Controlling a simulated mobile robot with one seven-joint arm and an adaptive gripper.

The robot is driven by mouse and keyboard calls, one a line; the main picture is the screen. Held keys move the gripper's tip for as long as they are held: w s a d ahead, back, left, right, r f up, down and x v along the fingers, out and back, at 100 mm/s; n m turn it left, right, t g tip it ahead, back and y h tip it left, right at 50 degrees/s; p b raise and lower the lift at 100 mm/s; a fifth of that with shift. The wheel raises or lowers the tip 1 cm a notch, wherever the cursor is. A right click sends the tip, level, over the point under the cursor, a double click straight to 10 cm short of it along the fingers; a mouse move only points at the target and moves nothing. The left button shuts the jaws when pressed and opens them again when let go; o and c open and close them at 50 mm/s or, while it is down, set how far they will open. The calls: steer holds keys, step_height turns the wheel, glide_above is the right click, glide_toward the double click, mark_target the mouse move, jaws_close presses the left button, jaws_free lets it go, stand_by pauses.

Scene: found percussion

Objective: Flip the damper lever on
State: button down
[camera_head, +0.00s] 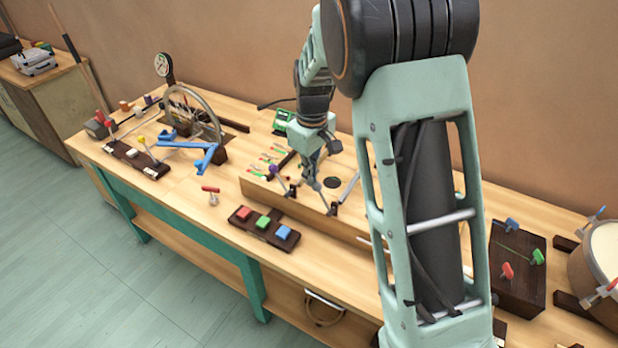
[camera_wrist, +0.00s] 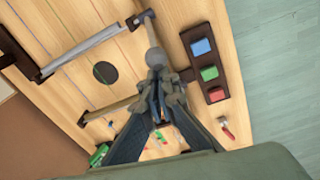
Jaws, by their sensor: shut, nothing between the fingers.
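My gripper (camera_head: 315,185) is shut and empty, its fingertips low over the wooden string box (camera_head: 350,232). In the wrist view the closed fingertips (camera_wrist: 154,60) point at the box's edge. A small lever with a purple knob (camera_head: 272,170) stands on the box just left of the gripper in the head view; it looks like the damper lever, but I cannot be sure. The lever leans to the left. A gap shows between knob and gripper in the head view. In the wrist view the fingers seem to hide the knob, and I cannot tell whether they touch the lever.
A dark strip with red, green and blue blocks (camera_head: 264,226) lies in front of the box. A grey bar (camera_wrist: 78,50) crosses the strings near the fingers. A red-handled tool (camera_head: 211,193) lies to the left.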

steer(key=shift+s+d+b, duration=0.1)
steer(key=shift+d+b, duration=0.1)
steer(key=shift+b, duration=0.25)
steer(key=s+d+t+y+b, duration=0.5)
steer(key=d+b, duration=0.4)
steer(key=b, duration=1.7)
steer(key=shift+s+r+y+b, duration=0.3)
steer(key=shift+s+y, duration=0.25)
steer(key=shift+y, duration=0.55)
steer(key=shift+d+f, duration=0.15)
steer(key=shift+d, duration=0.05)
step_height(320, 180, up, 4)
steer(key=w+a+p, duration=0.2)
steer(key=s+d+r+p, duration=0.1)
steer(key=s+d+r, duration=0.3)
steer(key=s+d, duration=0.1)
steer(key=shift+d, duration=0.65)
